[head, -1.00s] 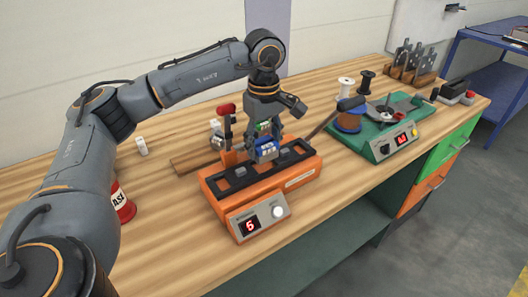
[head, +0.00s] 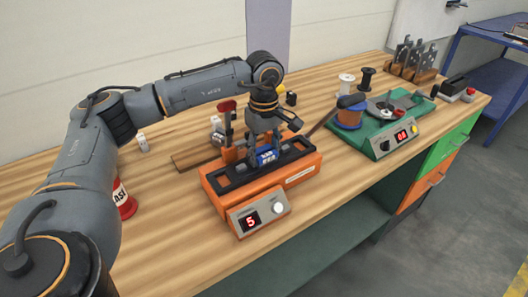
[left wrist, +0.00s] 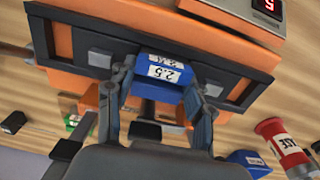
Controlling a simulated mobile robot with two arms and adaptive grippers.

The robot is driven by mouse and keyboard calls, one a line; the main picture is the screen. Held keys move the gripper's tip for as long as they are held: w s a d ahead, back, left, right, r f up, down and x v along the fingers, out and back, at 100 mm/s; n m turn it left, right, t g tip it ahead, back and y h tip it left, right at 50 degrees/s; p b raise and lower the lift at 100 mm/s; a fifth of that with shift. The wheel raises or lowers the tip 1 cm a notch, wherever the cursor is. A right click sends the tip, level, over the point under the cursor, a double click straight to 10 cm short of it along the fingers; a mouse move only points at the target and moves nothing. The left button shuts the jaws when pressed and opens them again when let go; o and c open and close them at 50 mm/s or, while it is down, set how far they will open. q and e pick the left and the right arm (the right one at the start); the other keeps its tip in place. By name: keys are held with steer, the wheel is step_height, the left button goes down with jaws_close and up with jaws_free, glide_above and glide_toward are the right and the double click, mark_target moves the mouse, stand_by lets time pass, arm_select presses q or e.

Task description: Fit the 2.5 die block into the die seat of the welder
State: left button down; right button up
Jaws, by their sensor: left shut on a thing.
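The 2.5 die block (head: 267,157) is blue with a white label reading 2.5, which shows clearly in the left wrist view (left wrist: 170,73). My left gripper (head: 264,148) is shut on it, one finger on each side. The welder (head: 235,190) is orange with a black top channel and a display. My right gripper is not in view.
A red-handled lever (head: 226,107) stands at the welder's back. A red can (head: 123,202) stands to the left. A green machine (head: 385,137) with a copper spool is to the right. Another blue block (left wrist: 246,160) shows in the left wrist view. The bench front left is clear.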

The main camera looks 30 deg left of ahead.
arm_select(q)
steer(key=shift+s+d+f, duration=0.1)
steer(key=shift+s+f, duration=0.2)
steer(key=shift+f, duration=0.3)
steer(key=c, duration=0.7)
jaws_free()
steer(key=shift+f, duration=0.1)
steer(key=shift+o, duration=0.9)
steer(key=shift+w+f, duration=0.1)
steer(key=shift+w, duration=0.1)
steer(key=shift+r, duration=0.2)
steer(key=shift+r, duration=0.55)
step_height(320, 180, up, 12)
steer(key=shift+r, duration=0.15)
